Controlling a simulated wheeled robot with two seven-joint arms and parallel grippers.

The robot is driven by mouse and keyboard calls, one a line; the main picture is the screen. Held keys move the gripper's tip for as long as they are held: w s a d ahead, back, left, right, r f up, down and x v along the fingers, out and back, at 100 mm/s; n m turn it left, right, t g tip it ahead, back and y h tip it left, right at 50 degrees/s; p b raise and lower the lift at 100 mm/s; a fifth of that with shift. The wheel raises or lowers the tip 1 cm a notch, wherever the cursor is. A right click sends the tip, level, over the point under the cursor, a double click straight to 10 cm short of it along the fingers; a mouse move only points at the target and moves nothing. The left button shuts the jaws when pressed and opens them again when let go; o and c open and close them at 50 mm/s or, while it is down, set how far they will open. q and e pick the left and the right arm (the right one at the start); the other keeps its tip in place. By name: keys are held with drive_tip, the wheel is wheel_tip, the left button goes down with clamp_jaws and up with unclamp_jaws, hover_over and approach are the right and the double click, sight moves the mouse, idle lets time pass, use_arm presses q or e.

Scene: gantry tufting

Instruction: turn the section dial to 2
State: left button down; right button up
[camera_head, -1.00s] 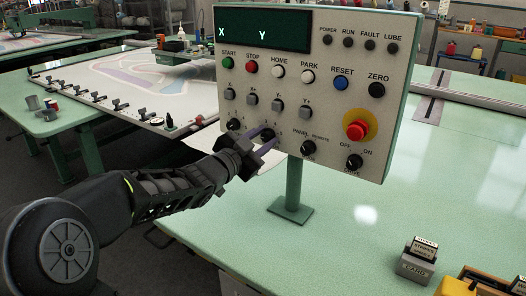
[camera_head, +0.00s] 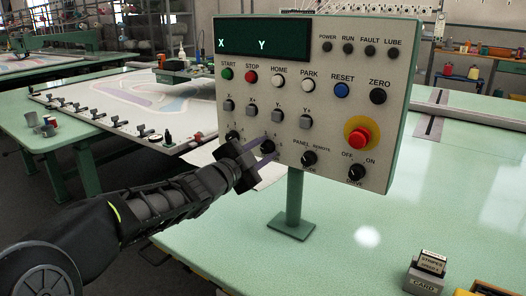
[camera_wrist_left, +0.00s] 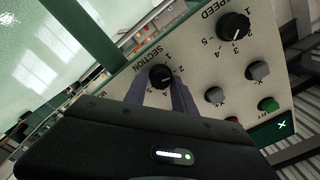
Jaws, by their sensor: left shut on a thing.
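The section dial (camera_head: 267,147) is a black knob in the low row of the pale control panel (camera_head: 228,103). In the left wrist view the dial (camera_wrist_left: 160,77) sits beside the word SECTION, with numbers around its edge. Its pointer is too small to read surely. My left gripper (camera_head: 260,152) reaches it from the lower left. Its two fingers are shut on the dial, one on each side, as the left wrist view (camera_wrist_left: 160,92) also shows. My right gripper is not in view.
The speed dial (camera_wrist_left: 234,27) is close beside the section dial. Push buttons sit above, and a red emergency stop (camera_head: 361,137) is at the right. The panel stands on a green post (camera_head: 294,200). A card box (camera_head: 426,272) is on the green table at the lower right.

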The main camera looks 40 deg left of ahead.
use_arm(q)
drive_tip(key=c, duration=1.1)
unclamp_jaws()
drive_tip(key=shift+o, duration=0.2)
drive_tip(key=shift+s, duration=0.1)
drive_tip(key=s, duration=0.7)
drive_tip(key=shift+s+p, duration=0.3)
drive_tip(key=shift+p, duration=0.05)
drive_tip(key=shift+d, duration=0.1)
